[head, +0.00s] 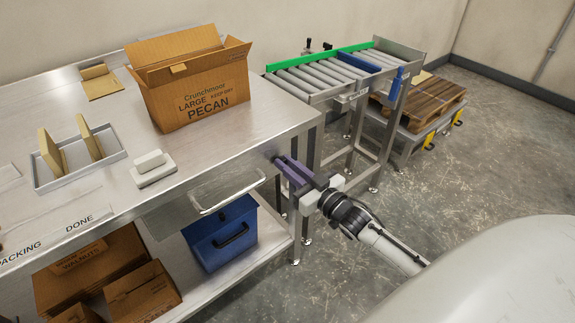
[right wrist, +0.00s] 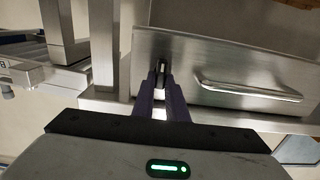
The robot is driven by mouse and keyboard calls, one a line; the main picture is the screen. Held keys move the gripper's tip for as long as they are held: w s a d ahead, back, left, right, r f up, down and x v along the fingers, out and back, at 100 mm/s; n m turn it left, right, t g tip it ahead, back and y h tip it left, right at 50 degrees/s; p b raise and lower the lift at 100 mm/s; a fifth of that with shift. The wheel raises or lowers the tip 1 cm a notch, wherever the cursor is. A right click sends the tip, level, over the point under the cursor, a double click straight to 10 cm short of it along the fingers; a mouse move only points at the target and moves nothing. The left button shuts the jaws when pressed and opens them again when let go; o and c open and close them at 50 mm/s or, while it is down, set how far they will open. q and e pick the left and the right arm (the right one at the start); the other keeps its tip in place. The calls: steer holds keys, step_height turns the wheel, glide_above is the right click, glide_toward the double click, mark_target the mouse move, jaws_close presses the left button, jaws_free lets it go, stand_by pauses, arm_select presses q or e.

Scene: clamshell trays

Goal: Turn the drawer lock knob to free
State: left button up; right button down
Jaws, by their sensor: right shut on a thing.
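The drawer (head: 215,188) is in the front of the steel bench, with a long bar handle; it also shows in the right wrist view (right wrist: 225,55). The small dark lock knob (right wrist: 161,70) is on the bench front beside the drawer handle. My right gripper (head: 280,162) reaches the bench front near its right corner. In the right wrist view its purple fingers (right wrist: 161,80) are shut on the knob, one on each side. The fingers hide most of the knob, and its turn angle is hard to tell. My left gripper is not in view.
An open cardboard box (head: 200,95), a white tray (head: 85,160) with tan pieces and a white block (head: 152,168) stand on the bench top. A blue case (head: 222,235) and cartons are on the shelf below.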

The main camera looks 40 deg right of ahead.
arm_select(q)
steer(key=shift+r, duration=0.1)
arm_select(e)
steer(key=shift+n, duration=0.4)
arm_select(q)
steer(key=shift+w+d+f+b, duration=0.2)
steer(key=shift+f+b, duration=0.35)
steer(key=shift+b, duration=0.45)
arm_select(e)
steer(key=n, duration=1.1)
steer(key=a+f+n, duration=0.1)
steer(key=n, duration=0.5)
steer(key=shift+a, duration=0.1)
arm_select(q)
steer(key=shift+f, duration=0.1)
arm_select(e)
steer(key=shift+n, duration=0.3)
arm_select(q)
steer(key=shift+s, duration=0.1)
arm_select(e)
steer(key=c, duration=1.8)
jaws_free()
steer(key=shift+o, duration=0.2)
steer(key=shift+s+f, duration=0.1)
steer(key=shift+s, duration=0.05)
